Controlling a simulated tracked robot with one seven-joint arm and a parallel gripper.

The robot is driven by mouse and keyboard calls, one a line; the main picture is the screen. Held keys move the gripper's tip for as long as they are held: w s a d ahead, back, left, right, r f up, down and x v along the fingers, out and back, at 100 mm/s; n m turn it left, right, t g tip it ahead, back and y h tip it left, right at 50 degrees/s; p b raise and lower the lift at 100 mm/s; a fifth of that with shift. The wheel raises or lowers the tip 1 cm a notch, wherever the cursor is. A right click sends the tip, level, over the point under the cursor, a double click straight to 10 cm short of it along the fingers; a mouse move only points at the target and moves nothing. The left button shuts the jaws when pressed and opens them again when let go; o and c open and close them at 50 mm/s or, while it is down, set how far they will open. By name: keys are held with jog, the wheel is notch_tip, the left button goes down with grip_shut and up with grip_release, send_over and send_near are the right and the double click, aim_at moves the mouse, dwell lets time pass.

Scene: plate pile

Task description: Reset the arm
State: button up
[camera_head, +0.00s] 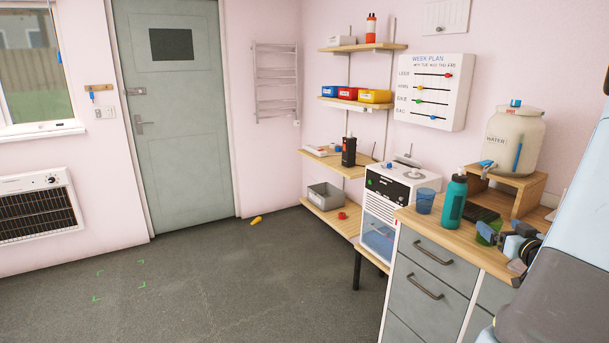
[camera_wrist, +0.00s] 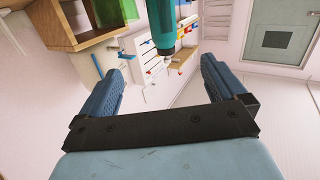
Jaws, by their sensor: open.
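My gripper (camera_head: 520,243) is at the right of the head view, over the wooden counter and close to a green cup (camera_head: 487,233). In the wrist view my gripper (camera_wrist: 163,66) shows two blue ridged fingers spread wide apart with nothing between them. The green cup (camera_wrist: 113,10) is at the top left there, outside the fingers. A teal bottle (camera_wrist: 164,28) is at the top, beyond the fingertips. It stands upright on the counter in the head view (camera_head: 452,203). Most of my arm is outside the head view.
A blue cup (camera_head: 425,201) stands left of the bottle. A water container (camera_head: 515,140) sits on a wooden stand (camera_head: 533,184) behind it. Grey drawers (camera_head: 428,266) are below the counter. The floor (camera_head: 215,285) is mostly clear, with a small yellow object (camera_head: 256,220) near the door.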

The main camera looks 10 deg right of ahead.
jog(key=w+a+r+g+h, duration=0.1)
jog(key=a+r+g, duration=0.2)
jog(key=a+r, duration=0.35)
jog(key=w+a+r+g+h, duration=0.2)
jog(key=a+r+g, duration=0.15)
jog(key=a, duration=0.55)
jog(key=s+a+r+g+y, duration=0.2)
jog(key=s+a, duration=0.7)
jog(key=a, duration=0.1)
jog(key=s+a+r+n+g+y, duration=0.1)
jog(key=s+a+r+g+y, duration=0.1)
jog(key=s+a, duration=0.8)
jog(key=shift+a+r+g+y, duration=0.15)
jog(key=shift+a+g+y, duration=0.2)
jog(key=shift+a+y, duration=0.25)
jog(key=shift+s, duration=0.1)
